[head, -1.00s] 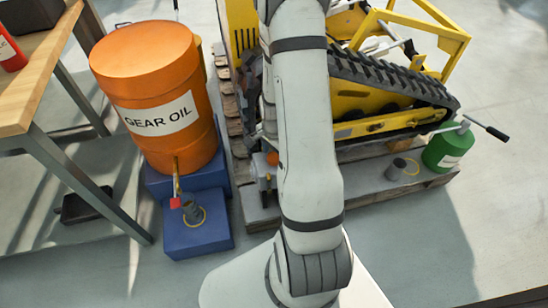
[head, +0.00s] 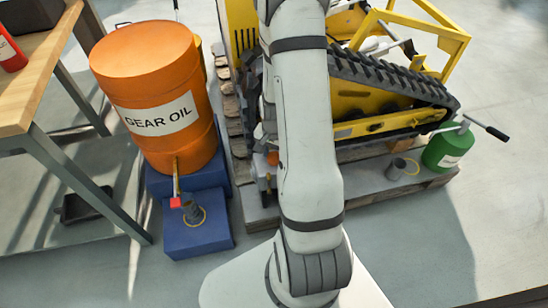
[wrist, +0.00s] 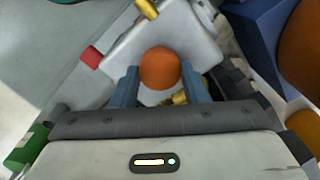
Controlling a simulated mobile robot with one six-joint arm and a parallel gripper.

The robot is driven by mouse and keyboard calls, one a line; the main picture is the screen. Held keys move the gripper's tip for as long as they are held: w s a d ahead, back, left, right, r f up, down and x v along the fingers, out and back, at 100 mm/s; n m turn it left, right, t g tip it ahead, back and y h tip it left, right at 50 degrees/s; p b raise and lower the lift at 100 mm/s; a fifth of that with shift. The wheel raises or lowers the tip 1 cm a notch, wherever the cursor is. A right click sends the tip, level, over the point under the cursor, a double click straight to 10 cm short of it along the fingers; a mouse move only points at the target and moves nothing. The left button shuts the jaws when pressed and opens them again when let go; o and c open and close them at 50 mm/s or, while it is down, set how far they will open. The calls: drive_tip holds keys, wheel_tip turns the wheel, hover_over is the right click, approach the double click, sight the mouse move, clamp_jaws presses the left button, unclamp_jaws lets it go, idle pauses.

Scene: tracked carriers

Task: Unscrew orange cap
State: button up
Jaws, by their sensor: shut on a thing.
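The orange cap (wrist: 160,68) is round and sits on top of a pale grey housing (wrist: 185,35) in the wrist view. My gripper (wrist: 160,84) has its two blue-grey fingers on either side of the cap, shut on it. The cap also shows as a small orange spot (head: 272,158) left of my arm in the head view. My gripper is mostly hidden behind my arm there. How far the cap is turned cannot be told.
A yellow tracked carrier (head: 375,105) stands on a wooden pallet (head: 370,192). An orange gear oil drum (head: 155,95) stands on blue blocks (head: 200,236) at left, beside a workbench (head: 45,105). A green can (head: 447,150) stands at right. The floor at front right is open.

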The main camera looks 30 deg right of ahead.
drive_tip(key=n, duration=0.5)
drive_tip(key=shift+n, duration=1.2)
drive_tip(key=n, duration=0.7)
drive_tip(key=shift+n, duration=0.4)
drive_tip(key=n, duration=0.4)
drive_tip(key=shift+n, duration=0.4)
drive_tip(key=n, duration=0.4)
